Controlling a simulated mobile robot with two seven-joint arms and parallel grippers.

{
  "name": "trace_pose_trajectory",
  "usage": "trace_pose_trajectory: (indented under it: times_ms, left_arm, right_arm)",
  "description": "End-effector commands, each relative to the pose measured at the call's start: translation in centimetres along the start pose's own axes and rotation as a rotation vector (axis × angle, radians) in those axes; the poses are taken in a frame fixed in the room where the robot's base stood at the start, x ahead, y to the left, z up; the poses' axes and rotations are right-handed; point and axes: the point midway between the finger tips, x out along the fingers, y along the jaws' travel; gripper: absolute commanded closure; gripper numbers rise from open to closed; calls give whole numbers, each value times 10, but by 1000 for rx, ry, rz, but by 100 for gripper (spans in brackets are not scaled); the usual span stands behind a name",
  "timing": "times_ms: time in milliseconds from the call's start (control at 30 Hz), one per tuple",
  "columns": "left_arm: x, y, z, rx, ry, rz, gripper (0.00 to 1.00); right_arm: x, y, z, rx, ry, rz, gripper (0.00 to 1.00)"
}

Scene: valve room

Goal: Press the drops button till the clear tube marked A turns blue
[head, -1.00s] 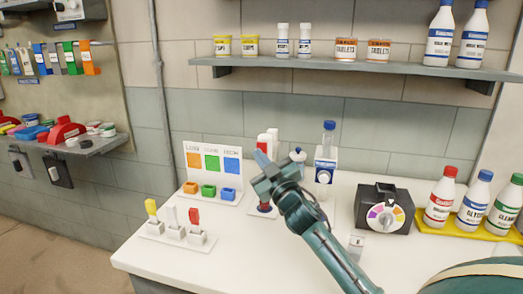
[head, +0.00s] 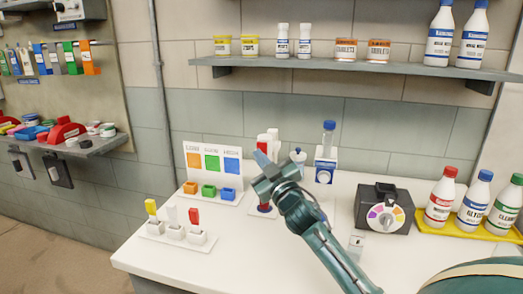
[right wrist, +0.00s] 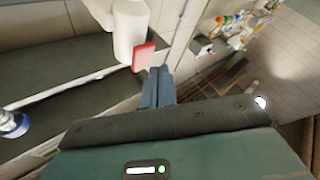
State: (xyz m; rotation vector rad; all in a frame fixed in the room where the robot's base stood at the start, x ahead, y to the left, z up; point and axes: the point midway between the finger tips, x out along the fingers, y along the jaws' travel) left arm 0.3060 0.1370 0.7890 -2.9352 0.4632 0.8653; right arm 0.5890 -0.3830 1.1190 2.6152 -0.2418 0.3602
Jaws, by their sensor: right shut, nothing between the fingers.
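My right gripper (head: 262,165) is shut and empty, above the back middle of the white counter. In the right wrist view its fingertips (right wrist: 157,88) are close to a red plate (right wrist: 143,56) beside a white cylinder (right wrist: 130,30); I cannot tell whether they touch. A clear tube with a blue cap (head: 328,138) stands on a white and blue unit. I cannot read a mark A or pick out the drops button for certain.
A colour card (head: 213,163) with orange, green and blue blocks stands to the left. A stand with yellow, white and red levers (head: 174,233) is in front of it. A dark box with a colour dial (head: 384,212) and bottles (head: 440,198) stand at right. The front counter is mostly clear.

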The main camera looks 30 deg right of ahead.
Motion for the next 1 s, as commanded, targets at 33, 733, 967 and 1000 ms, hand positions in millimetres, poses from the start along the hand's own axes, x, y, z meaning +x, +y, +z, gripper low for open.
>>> trace_pose_trajectory:
  times_ms: [33, 733, 967, 1000]
  left_arm:
    - [0, 0, 0, 0, -1, 0, 47]
    - [0, 0, 0, 0, -2, 0, 47]
    - [-1, 0, 0, 0, -2, 0, 47]
    - [-1, 0, 0, 0, -2, 0, 47]
  right_arm:
    - [0, 0, 0, 0, 0, 0, 100]
    - [3, 2, 1, -1, 0, 1, 100]
    - [6, 5, 4, 0, -1, 0, 100]
    - [6, 5, 4, 0, 0, 0, 100]
